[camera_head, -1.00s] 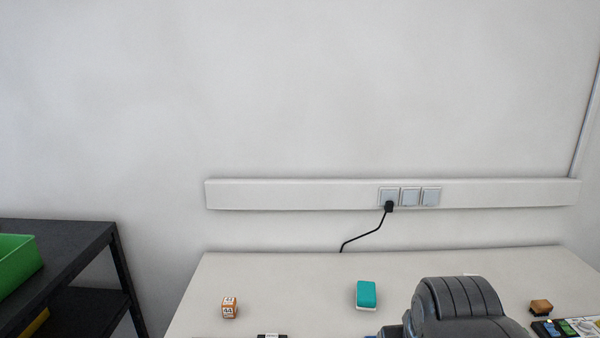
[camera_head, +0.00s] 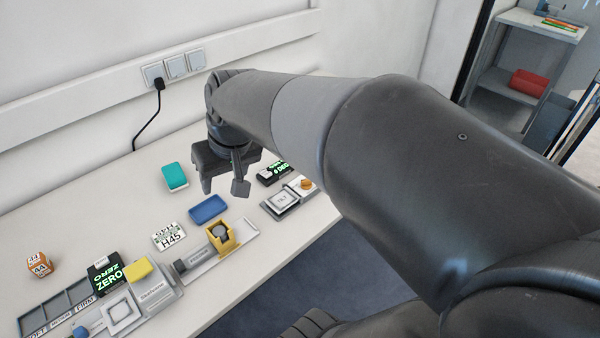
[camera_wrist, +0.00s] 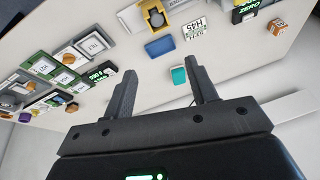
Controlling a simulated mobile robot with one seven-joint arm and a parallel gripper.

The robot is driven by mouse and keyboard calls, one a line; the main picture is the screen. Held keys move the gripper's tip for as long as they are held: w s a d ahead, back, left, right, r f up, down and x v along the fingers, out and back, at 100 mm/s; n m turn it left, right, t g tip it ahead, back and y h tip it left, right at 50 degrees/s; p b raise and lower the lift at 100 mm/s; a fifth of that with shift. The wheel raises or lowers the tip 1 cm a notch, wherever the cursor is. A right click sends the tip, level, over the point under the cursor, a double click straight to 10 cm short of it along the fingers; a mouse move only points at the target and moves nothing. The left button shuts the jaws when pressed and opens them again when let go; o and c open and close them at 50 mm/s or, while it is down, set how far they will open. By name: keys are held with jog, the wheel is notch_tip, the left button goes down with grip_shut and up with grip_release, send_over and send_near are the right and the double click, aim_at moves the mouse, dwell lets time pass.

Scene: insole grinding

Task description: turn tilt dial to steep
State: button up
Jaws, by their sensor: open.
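The likely tilt dial is an orange knob (camera_head: 304,184) beside a square plate (camera_head: 282,201) on a grey base near the table's right front edge. In the wrist view the plate (camera_wrist: 95,43) seems to read TILT, upside down, with the orange knob (camera_wrist: 81,28) beside it. A black display (camera_head: 272,173) with green text stands behind it; the wrist view also shows this display (camera_wrist: 100,74). My gripper (camera_head: 223,190) is open and empty, above the table to the left of the dial. Its fingers (camera_wrist: 160,75) point toward the table and touch nothing visible.
A teal block (camera_head: 175,176), a blue block (camera_head: 208,208), an H45 card (camera_head: 168,236) and a yellow holder (camera_head: 222,238) lie left of the dial. A ZERO display (camera_head: 105,278) stands further left. More stations with knobs (camera_wrist: 40,90) show in the wrist view.

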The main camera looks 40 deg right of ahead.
jog(key=w+d+f+m+g, duration=0.1)
jog(key=w+d+f, duration=0.2)
jog(key=d, duration=0.3)
jog(key=w+d+f+m+g, duration=0.1)
jog(key=w+d+f, duration=0.25)
jog(key=d, duration=0.35)
jog(key=m+g+h, duration=0.1)
jog(key=m+g, duration=0.1)
send_over(306, 182)
notch_tip(306, 182, down, 8)
jog(key=f, duration=1)
jog(key=shift+w+d+f, duration=0.15)
jog(key=shift+d+f, duration=0.1)
jog(key=shift+f, duration=0.1)
jog(key=c, duration=1)
